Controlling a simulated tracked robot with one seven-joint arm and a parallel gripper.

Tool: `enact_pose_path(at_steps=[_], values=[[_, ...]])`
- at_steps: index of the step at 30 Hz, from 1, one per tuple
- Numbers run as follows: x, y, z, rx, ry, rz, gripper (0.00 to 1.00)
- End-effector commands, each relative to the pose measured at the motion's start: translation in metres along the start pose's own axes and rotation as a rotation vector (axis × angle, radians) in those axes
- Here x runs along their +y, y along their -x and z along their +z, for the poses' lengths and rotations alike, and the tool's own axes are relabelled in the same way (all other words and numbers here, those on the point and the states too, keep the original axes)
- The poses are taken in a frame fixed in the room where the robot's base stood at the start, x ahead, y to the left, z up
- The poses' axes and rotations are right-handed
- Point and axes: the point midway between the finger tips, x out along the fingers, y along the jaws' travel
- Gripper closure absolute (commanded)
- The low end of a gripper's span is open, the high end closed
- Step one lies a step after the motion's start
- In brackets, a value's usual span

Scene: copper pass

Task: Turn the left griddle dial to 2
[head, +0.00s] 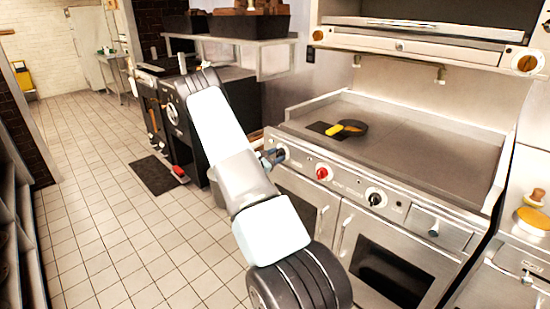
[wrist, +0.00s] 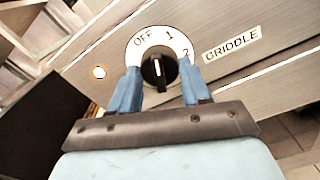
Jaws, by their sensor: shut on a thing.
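The left griddle dial (wrist: 158,70) is a black knob on a white disc marked OFF, 1 and 2, beside a GRIDDLE label. Its white line points up in the wrist view, between OFF and 1. My gripper (wrist: 156,88) has its blue fingers on both sides of the knob, shut on it. In the head view my gripper (head: 272,158) is at the left end of the griddle's front panel. The dial (head: 281,153) shows there only partly beside the fingers.
A red dial (head: 322,173) and another black dial (head: 375,198) sit farther right on the panel. Tiled floor (head: 110,220) is clear at the left.

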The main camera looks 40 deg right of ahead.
Motion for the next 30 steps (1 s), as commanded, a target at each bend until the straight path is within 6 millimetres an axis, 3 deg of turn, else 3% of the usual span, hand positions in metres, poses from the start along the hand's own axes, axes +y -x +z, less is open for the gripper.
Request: enact_pose_path(at_steps=[30], values=[[-0.0024, -0.004, 0.003, -0.008, -0.962, -0.001, 0.84]])
